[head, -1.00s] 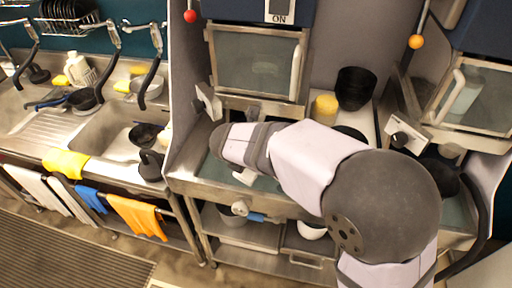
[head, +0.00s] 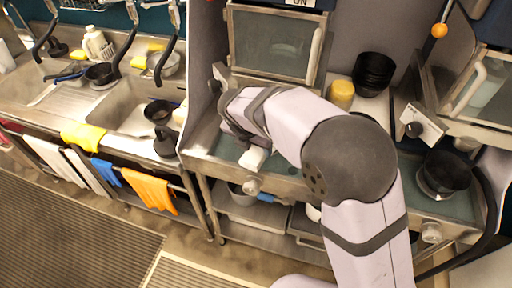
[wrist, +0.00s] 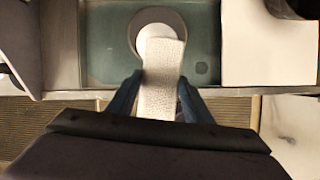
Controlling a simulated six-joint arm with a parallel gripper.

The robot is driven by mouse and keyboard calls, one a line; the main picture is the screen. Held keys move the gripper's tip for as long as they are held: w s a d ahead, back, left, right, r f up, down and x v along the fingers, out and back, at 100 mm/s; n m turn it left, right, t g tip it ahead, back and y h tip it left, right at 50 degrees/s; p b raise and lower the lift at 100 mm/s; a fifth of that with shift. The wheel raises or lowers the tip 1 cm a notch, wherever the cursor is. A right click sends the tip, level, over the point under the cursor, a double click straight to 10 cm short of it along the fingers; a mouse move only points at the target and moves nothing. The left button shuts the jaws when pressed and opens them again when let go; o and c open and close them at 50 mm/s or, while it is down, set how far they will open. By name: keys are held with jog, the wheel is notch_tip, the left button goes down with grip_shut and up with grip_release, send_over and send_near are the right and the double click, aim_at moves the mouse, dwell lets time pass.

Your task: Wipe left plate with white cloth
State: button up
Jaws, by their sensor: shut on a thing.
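In the wrist view, my gripper (wrist: 160,100) is shut on a white textured cloth (wrist: 162,75) that hangs between its two fingers. The far end of the cloth lies over a pale round plate (wrist: 138,24) on a teal surface, covering part of the plate. In the head view, a white piece that looks like the cloth (head: 254,159) shows below my arm's end at the counter's front edge. My arm hides the plate there, and the fingers cannot be made out.
A black bowl (head: 446,172) sits at the right of the counter.

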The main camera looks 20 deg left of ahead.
jog(key=w, duration=0.1)
jog(key=w+f, duration=0.1)
jog(key=w, duration=0.1)
jog(key=shift+w+f+b, duration=0.1)
jog(key=shift+f+b, duration=0.15)
jog(key=shift+b, duration=0.05)
jog(key=shift+w+f, duration=0.2)
jog(key=shift+f, duration=0.05)
jog(key=shift+f+b, duration=0.45)
jog(key=shift+f, duration=0.4)
jog(key=shift+f, duration=0.35)
dwell(0.4)
jog(key=shift+w+r+p, duration=0.15)
jog(key=shift+w+p, duration=1.2)
jog(key=shift+w, duration=0.3)
jog(key=shift+s+f, duration=0.2)
jog(key=shift+f, duration=0.05)
jog(key=shift+s, duration=1.65)
